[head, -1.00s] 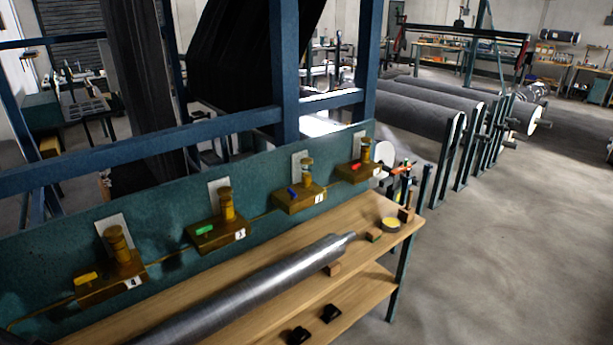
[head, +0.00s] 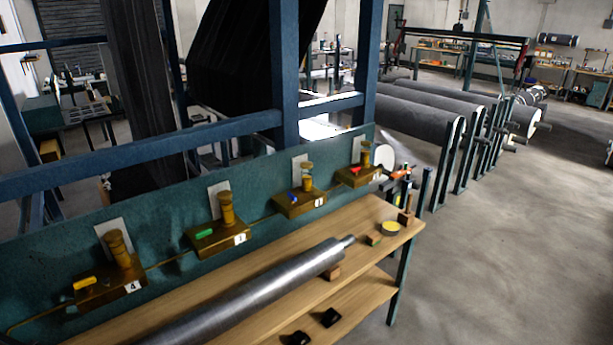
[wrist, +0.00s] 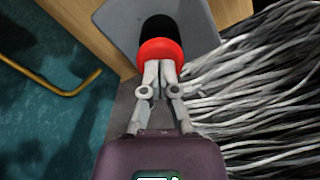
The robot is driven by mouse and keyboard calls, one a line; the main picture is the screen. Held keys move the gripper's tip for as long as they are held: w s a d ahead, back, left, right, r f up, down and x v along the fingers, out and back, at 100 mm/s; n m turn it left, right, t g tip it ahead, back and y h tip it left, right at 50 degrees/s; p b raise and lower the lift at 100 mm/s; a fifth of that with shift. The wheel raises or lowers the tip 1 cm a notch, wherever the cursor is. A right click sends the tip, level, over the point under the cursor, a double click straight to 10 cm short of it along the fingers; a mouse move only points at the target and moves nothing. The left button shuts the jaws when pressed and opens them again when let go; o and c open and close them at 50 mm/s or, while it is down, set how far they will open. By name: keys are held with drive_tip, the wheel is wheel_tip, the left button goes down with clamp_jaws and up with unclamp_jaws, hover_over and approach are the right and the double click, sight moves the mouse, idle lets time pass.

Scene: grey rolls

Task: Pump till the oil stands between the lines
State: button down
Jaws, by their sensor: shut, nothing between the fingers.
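Several brass pumps with upright knobs stand along a green panel (head: 165,215) in the head view. A yellow-handled pump (head: 122,254) with a tag reading 4 is nearest. Then come a green-handled pump (head: 227,210), a blue-handled pump (head: 309,184) and a red-handled pump (head: 367,158). Pale plates stand behind the knobs; oil and level lines are too small to make out. My gripper (wrist: 159,68) shows only in the wrist view, shut and empty. Its tips overlap the near edge of a red-rimmed black round part (wrist: 160,52); contact cannot be told.
A wooden bench (head: 375,215) runs before the panel, bearing a steel roll (head: 250,295), with a yellow-topped tin (head: 391,229) at its far end. Blue frame posts (head: 284,70) rise behind. Bare floor lies to the right. A brass pipe (wrist: 58,88) runs along the panel.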

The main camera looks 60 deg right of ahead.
drive_tip(key=shift+r+p, duration=3.6)
drive_tip(key=shift+r, duration=0.2)
drive_tip(key=shift+d, duration=0.1)
